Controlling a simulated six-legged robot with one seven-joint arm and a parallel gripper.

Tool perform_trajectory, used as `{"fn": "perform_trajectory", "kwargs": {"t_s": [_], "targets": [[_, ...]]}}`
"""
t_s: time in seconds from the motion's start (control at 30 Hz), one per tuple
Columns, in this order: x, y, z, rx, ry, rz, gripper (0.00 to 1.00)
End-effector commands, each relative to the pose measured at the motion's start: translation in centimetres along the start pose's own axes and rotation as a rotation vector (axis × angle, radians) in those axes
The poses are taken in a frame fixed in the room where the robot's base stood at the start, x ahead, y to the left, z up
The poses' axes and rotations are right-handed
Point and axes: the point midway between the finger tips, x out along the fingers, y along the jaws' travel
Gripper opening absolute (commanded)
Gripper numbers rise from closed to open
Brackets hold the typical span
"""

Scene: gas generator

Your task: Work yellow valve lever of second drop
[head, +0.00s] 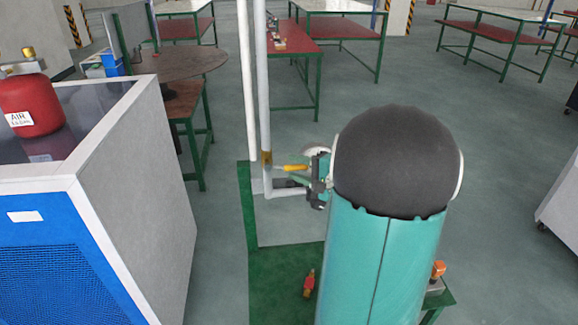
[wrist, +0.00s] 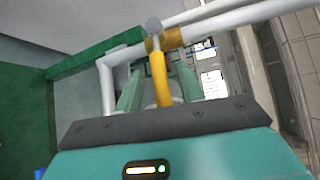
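The yellow valve lever (head: 294,167) sticks out to the right from a brass valve (head: 267,158) on a thin white vertical pipe (head: 262,90). In the wrist view the lever (wrist: 160,78) points toward my gripper (wrist: 160,74) and lies between its two green fingers. Gaps show on both sides of the lever, so the fingers look open and not closed on it. In the head view my gripper (head: 308,175) is just right of the lever, partly hidden by my large teal arm link. The brass valve (wrist: 168,40) shows behind the lever.
A white and blue cabinet (head: 150,130) with a red air tank (head: 30,105) stands at the left. A red item (head: 309,283) is on the green base (head: 275,280) below. Red-topped tables (head: 305,60) stand behind. Grey floor is open at the right.

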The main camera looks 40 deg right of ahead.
Motion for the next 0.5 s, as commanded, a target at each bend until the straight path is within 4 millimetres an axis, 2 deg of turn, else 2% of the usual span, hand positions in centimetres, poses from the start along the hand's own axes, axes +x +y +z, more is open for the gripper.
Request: {"fn": "perform_trajectory", "kwargs": {"t_s": [0.1, 0.2, 0.5], "targets": [[1.8, 0.0, 0.1, -0.001, -0.001, 0.000, 0.38], [2.6, 0.0, 0.1, 0.000, 0.000, 0.000, 0.38], [3.0, 0.0, 0.1, 0.000, 0.001, 0.000, 0.38]]}}
